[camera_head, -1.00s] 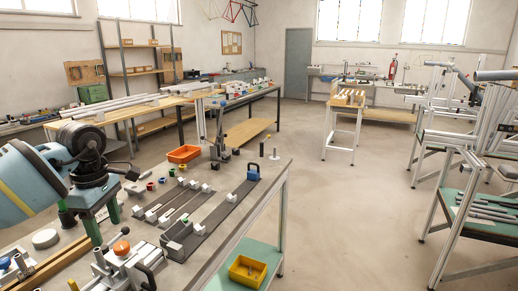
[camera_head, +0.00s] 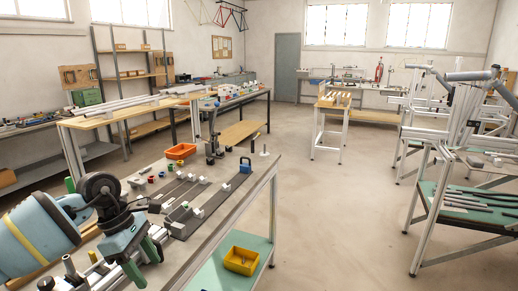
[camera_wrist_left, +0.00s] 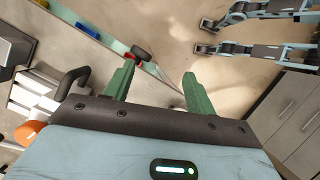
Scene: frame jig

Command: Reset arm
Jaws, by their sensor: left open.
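My left arm comes in from the lower left in the head view. Its gripper (camera_head: 143,262) has green fingers, spread apart and empty, over the near part of the workbench (camera_head: 228,206). In the left wrist view the two green fingers (camera_wrist_left: 159,82) stand apart with nothing between them; floor and a bench edge show beyond. The jig's dark rails (camera_head: 204,206) with white blocks lie on the bench beyond the gripper. A blue block (camera_head: 245,166) stands at the far end of a rail. The arm hides the bench's near left part. My right gripper is not in view.
An orange bin (camera_head: 180,151) sits at the bench's back, and a yellow bin (camera_head: 241,261) is on the green lower shelf. A rack with tubes (camera_head: 478,200) stands at the right. Open floor (camera_head: 330,215) lies between bench and rack.

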